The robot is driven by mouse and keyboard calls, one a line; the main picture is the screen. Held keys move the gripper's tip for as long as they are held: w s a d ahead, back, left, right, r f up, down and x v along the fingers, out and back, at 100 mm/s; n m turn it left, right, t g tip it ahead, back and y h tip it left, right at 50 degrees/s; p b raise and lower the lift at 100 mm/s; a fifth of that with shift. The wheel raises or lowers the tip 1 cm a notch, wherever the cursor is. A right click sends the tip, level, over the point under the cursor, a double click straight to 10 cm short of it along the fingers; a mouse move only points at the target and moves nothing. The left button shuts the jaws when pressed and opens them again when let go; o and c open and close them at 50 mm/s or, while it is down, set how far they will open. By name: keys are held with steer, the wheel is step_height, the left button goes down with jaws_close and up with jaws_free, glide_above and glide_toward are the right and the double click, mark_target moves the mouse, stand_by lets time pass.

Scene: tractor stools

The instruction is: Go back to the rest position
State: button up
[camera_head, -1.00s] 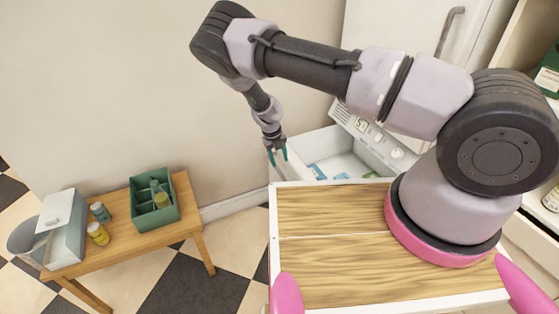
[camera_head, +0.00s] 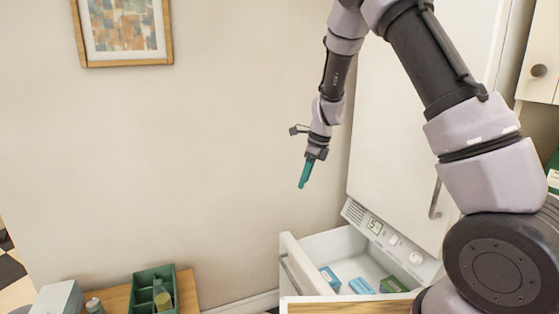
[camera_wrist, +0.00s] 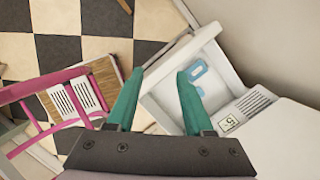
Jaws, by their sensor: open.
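My gripper (camera_head: 306,172) hangs in the air in front of the wall, above and left of the open drawer, with its teal fingers pointing down. In the wrist view the two teal fingers (camera_wrist: 160,95) stand apart with nothing between them. My arm reaches in from the right of the head view and bends downward at the wrist.
A white drawer (camera_head: 290,252) stands open below the white cabinet (camera_head: 395,140); it holds blue boxes (camera_head: 360,286) and a green box (camera_head: 393,284). A small wooden table (camera_head: 187,288) at lower left bears a green divided box (camera_head: 140,295). A framed picture (camera_head: 168,62) hangs on the wall.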

steer(key=s+d+r+n+t+y, duration=0.1)
steer(key=s+d+r+n, duration=0.25)
steer(key=r, duration=0.35)
steer(key=s+d+r+n+t, duration=0.1)
steer(key=s+d+r+n, duration=0.25)
steer(key=r, duration=0.35)
steer(key=s+d+r+n+t+y, duration=0.1)
steer(key=s+d+r+n, duration=0.15)
steer(key=s+r, duration=0.4)
steer(key=s+d+r+n+t+h, duration=0.1)
steer(key=s+d+r+n, duration=0.2)
steer(key=s, duration=0.4)
steer(key=s+d+r+n+t+h, duration=0.1)
steer(key=s+d+r+n+t, duration=0.1)
steer(key=s+d+r+n, duration=0.2)
steer(key=s+n, duration=0.2)
steer(key=s, duration=0.1)
steer(key=shift+r+h, duration=0.15)
steer(key=shift+h, duration=0.25)
steer(key=shift+d, duration=0.1)
